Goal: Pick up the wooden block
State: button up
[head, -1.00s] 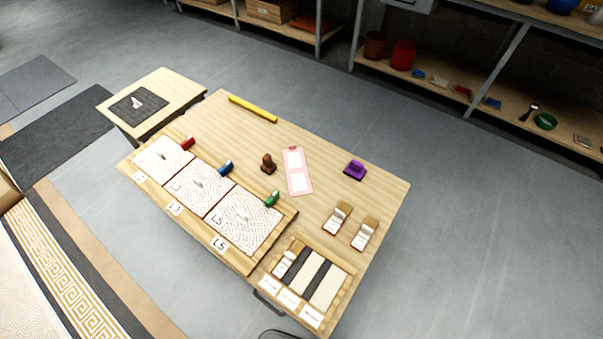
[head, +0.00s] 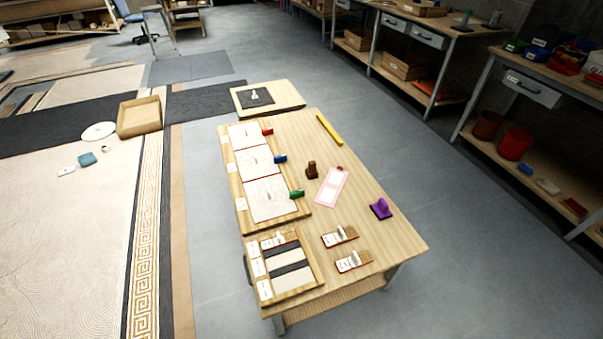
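The work table (head: 385,235) stands in the middle of the head view. A dark brown wooden piece with a knob-like top (head: 312,170) stands upright near the table's middle. I cannot tell which of these the task's wooden block is. My gripper is not in view, and nothing on the table is seen held.
Left on the table are a framed row of patterned panels (head: 257,163) and a striped tray (head: 290,270). A pink card (head: 331,187), purple piece (head: 381,208) and yellow bar (head: 329,129) lie rightward. Grey floor right is clear.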

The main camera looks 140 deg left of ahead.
aim_at(312, 172)
jog(key=u, duration=2.7)
jog(key=i, duration=4.45)
jog(key=u, duration=1.9)
jog(key=i, duration=2.6)
jog(key=u, duration=1.55)
